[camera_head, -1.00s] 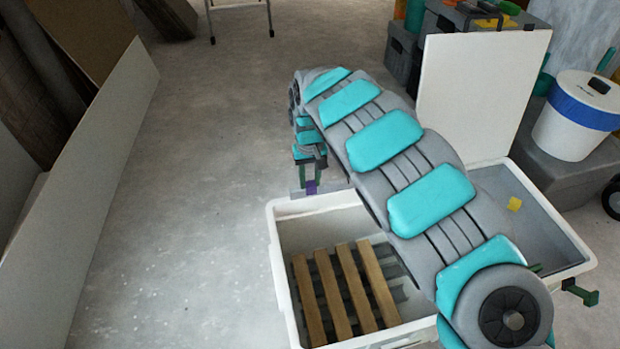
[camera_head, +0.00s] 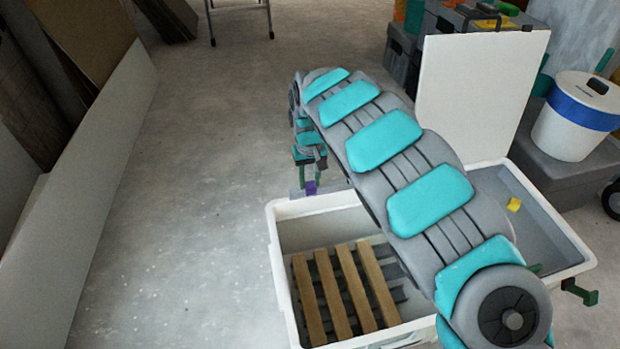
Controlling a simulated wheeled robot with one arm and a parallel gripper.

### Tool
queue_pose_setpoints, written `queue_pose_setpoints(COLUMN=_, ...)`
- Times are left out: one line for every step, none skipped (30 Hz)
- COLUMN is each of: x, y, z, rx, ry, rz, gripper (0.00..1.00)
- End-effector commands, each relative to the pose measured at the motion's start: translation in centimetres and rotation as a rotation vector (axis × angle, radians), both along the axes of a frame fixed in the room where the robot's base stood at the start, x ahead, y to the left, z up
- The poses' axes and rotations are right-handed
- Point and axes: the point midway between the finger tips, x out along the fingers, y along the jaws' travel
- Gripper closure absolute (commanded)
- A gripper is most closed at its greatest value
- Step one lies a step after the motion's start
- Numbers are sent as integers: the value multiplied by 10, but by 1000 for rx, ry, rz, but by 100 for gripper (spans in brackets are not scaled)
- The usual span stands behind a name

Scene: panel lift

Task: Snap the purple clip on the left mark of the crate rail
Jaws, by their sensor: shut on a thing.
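The purple clip (camera_head: 311,187) is small and sits between the fingers of my gripper (camera_head: 310,181), which is shut on it. The gripper points down at the far left part of the white crate (camera_head: 275,250). The clip is at a grey rail (camera_head: 297,193) along the crate's far edge; I cannot tell whether it touches the rail or is snapped on. My arm hides the rail to the right. The left mark cannot be made out.
Wooden slats (camera_head: 325,296) lie inside the crate's left part. A white bucket (camera_head: 577,115) is at the right.

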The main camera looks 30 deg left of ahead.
Motion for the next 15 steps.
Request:
queue_pose_setpoints(x=-5, y=-4, z=-21, rx=-15, ry=20, rz=1, gripper=100)
queue_pose_setpoints(x=-6, y=-4, z=-22, rx=-16, ry=21, rz=1, gripper=100)
queue_pose_setpoints(x=-6, y=-4, z=-22, rx=-17, ry=21, rz=1, gripper=100)
queue_pose_setpoints(x=-6, y=-4, z=-22, rx=-17, ry=21, rz=1, gripper=100)
queue_pose_setpoints(x=-6, y=-4, z=-23, rx=-17, ry=22, rz=1, gripper=100)
queue_pose_setpoints(x=-6, y=-4, z=-23, rx=-18, ry=23, rz=1, gripper=100)
queue_pose_setpoints(x=-6, y=-4, z=-23, rx=-19, ry=24, rz=1, gripper=100)
queue_pose_setpoints(x=-6, y=-4, z=-23, rx=-19, ry=24, rz=1, gripper=100)
queue_pose_setpoints(x=-6, y=-4, z=-23, rx=-19, ry=24, rz=1, gripper=100)
queue_pose_setpoints(x=-7, y=-5, z=-22, rx=-20, ry=25, rz=1, gripper=100)
queue_pose_setpoints(x=-7, y=-5, z=-22, rx=-20, ry=25, rz=1, gripper=100)
queue_pose_setpoints(x=-7, y=-5, z=-20, rx=-21, ry=26, rz=1, gripper=100)
queue_pose_setpoints(x=-7, y=-5, z=-19, rx=-21, ry=26, rz=1, gripper=100)
queue_pose_setpoints(x=-7, y=-5, z=-18, rx=-21, ry=26, rz=1, gripper=100)
queue_pose_setpoints(x=-7, y=-5, z=-16, rx=-21, ry=27, rz=1, gripper=100)
